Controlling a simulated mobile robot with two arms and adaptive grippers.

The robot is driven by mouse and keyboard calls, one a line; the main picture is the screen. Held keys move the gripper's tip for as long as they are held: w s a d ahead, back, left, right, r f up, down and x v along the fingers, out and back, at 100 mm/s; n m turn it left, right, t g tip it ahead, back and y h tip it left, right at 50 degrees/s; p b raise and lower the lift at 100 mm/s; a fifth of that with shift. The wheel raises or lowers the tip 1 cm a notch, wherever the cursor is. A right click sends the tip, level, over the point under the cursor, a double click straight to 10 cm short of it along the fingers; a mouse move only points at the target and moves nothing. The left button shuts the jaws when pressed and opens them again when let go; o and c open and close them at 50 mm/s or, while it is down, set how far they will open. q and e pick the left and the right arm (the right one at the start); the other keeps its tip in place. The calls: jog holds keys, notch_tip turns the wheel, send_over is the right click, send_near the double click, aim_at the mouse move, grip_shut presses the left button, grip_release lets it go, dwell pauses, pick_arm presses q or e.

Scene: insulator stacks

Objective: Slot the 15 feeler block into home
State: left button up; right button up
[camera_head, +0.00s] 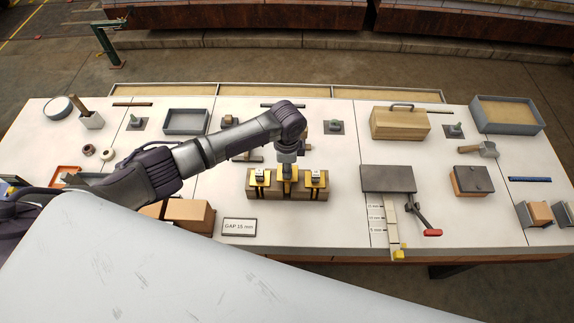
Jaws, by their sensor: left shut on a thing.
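A brown wooden rack (263,195) stands near the front middle of the white table. A yellow block with a white label (260,176) sits at its left, and another labelled yellow block (315,177) sits at its right. My left gripper (288,175) points down over the rack's middle place, between these two. It is shut on a yellow block (288,191), which is mostly hidden by the gripper. I cannot read the labels or tell how deep the held block sits. A sign (239,226) reading "GAP 15 mm" stands in front of the rack. My right gripper is not in view.
A dark plate (388,179) with a marked scale strip (391,222) and a red-handled lever (432,233) is to the right of the rack. Orange-brown blocks (188,214) lie to the left. A wooden box (399,123) and grey trays (185,122) stand behind.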

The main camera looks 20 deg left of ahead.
pick_arm(q)
jog(key=shift+f+b, duration=1.1)
jog(key=shift+f, duration=0.65)
jog(key=o, duration=1)
jog(key=shift+o, duration=0.2)
jog(key=shift+r, duration=0.2)
notch_tip(320, 180, up, 12)
jog(key=shift+f, duration=0.15)
jog(key=shift+s+f, duration=0.1)
